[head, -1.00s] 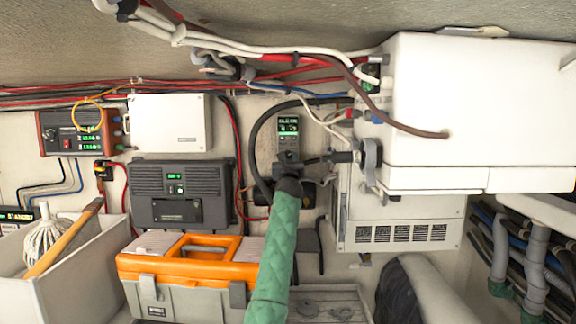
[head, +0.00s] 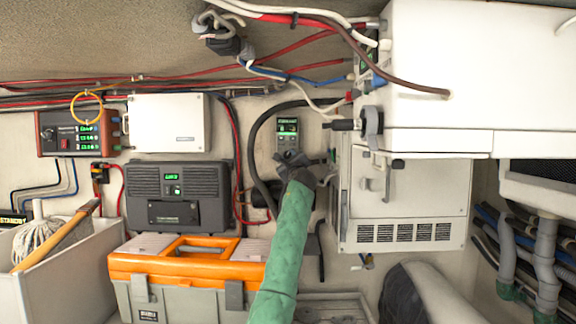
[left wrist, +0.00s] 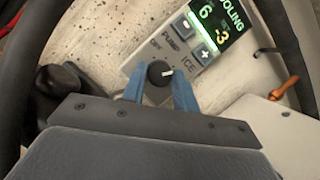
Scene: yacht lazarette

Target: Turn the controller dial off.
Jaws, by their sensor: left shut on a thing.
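The controller (head: 288,131) is a narrow grey panel on the back wall with a lit green display. In the left wrist view the controller (left wrist: 196,47) shows "6", "-3", part of a word ending in "OLING", and OFF, PUMP and ICE labels. Its dial (left wrist: 159,73) is a round black knob with a white pointer, turned to the right, toward the ICE side. My left gripper (head: 292,160) is at the controller's lower end. Its blue fingers (left wrist: 158,82) are shut on the dial, one on each side. My right gripper is not in view.
A thick black hose (head: 256,140) curves close left of the controller. A white unit (head: 440,75) juts out on the right, with a black connector (head: 344,125) near my gripper. An orange-lidded toolbox (head: 190,262) stands below left. Red and black cables run along the wall.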

